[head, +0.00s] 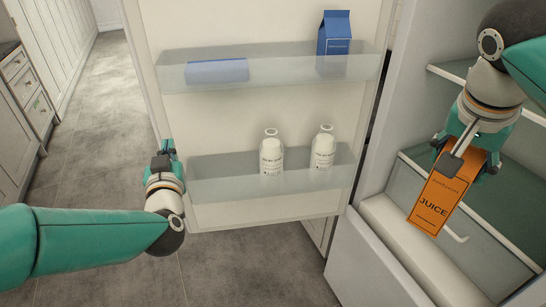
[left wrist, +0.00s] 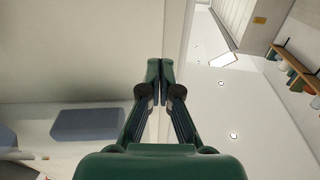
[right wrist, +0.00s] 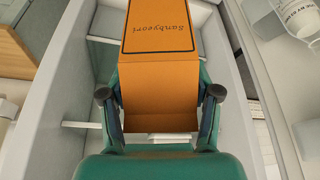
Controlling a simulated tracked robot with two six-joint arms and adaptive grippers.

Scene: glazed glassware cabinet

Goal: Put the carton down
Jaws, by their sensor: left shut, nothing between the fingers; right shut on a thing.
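An orange juice carton (head: 437,204) is held by my right gripper (head: 462,152) at the right of the head view, tilted, in front of the open fridge interior. In the right wrist view the carton (right wrist: 160,62) fills the space between the fingers of my right gripper (right wrist: 160,100). My left gripper (head: 166,150) is shut and empty at the free edge of the open fridge door (head: 240,120). In the left wrist view the fingertips of the left gripper (left wrist: 160,68) are together.
The door's upper bin (head: 280,72) holds a blue carton (head: 336,36) and a lying blue item (head: 217,71). The lower bin (head: 225,186) holds two white bottles (head: 271,155). A fridge drawer (head: 455,235) and a shelf (head: 445,76) lie around the right gripper.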

